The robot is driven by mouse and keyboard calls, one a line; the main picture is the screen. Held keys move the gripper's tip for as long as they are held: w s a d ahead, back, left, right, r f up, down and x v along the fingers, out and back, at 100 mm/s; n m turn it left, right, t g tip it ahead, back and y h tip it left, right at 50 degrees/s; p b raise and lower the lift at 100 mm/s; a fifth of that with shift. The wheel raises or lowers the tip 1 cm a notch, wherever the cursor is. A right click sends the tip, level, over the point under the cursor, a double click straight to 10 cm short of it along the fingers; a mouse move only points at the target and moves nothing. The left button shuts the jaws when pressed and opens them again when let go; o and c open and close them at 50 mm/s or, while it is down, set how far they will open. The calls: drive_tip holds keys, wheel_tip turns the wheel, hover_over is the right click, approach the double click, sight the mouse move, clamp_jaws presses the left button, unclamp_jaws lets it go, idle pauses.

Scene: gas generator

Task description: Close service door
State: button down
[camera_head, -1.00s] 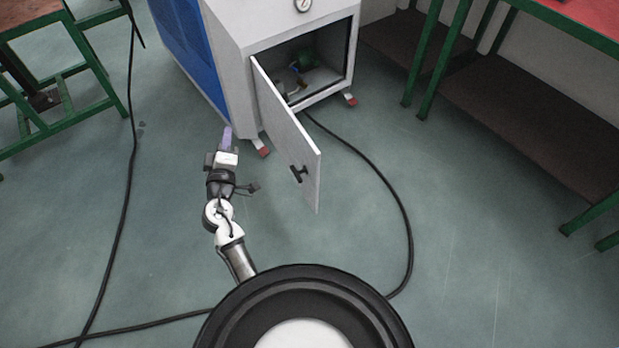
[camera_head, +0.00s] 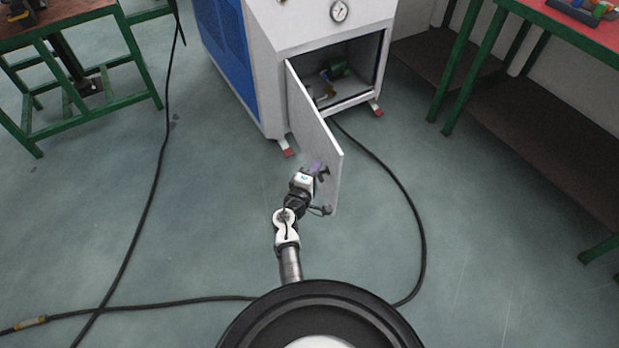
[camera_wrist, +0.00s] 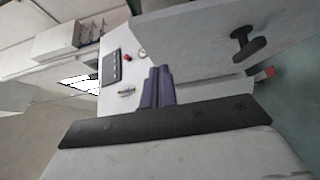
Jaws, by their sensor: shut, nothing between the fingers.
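The service door (camera_head: 314,135) is a light grey panel, hinged at the left side of the opening and swung wide out toward me in the head view. Its black T-shaped handle (camera_head: 324,173) is near the free edge. The handle also shows in the wrist view (camera_wrist: 247,43) at the upper right, on the door panel (camera_wrist: 205,40). The generator cabinet (camera_head: 285,35) is white with a blue side panel. My gripper (camera_head: 317,166) is shut and empty, with purple fingertips (camera_wrist: 158,87) close to the door near the handle. I cannot tell whether they touch it.
A black cable (camera_head: 400,190) curves over the floor right of the door. Another cable (camera_head: 150,200) runs along the left. Green-framed tables stand left (camera_head: 85,118) and right (camera_head: 560,25). The floor between is mostly clear.

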sight(335, 153)
drive_tip(key=shift+w+d+p, duration=0.2)
drive_tip(key=shift+w+d, duration=0.4)
drive_tip(key=shift+d, duration=0.35)
drive_tip(key=shift+w+d+p, duration=0.15)
drive_tip(key=shift+w+d, duration=0.4)
drive_tip(key=shift+d, duration=0.4)
drive_tip(key=shift+w+d, duration=0.1)
